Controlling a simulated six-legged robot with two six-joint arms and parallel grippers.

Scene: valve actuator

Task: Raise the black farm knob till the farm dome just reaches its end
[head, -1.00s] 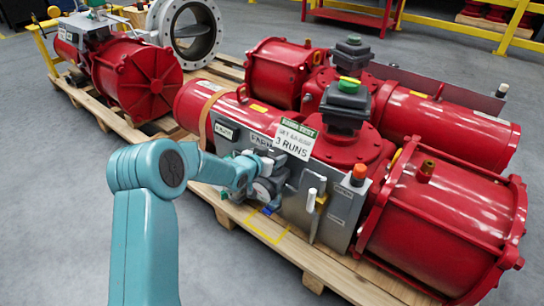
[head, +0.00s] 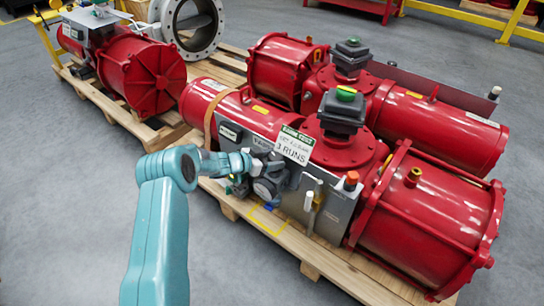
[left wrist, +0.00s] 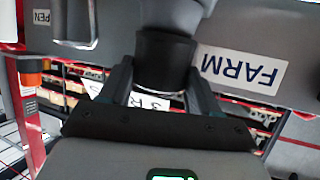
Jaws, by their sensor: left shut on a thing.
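My left gripper (head: 248,162) reaches the grey control panel on the near red actuator. In the left wrist view, its two fingers (left wrist: 163,82) are shut on the black farm knob (left wrist: 165,52), one on each side. The FARM label (left wrist: 240,68) is beside the knob and appears upside down. In the head view the knob is hidden by the gripper and wrist. A green dome (head: 346,93) tops the black box (head: 341,113) on the near actuator; I cannot read a label on it. My right gripper is not in view.
A white sign (head: 293,145) reading 3 RUNS stands close to my wrist. An orange-topped knob (head: 351,180) and a white handle (head: 308,200) are further right on the panel. A second red actuator (head: 440,118) lies behind. The wooden pallet (head: 340,272) edges the near side.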

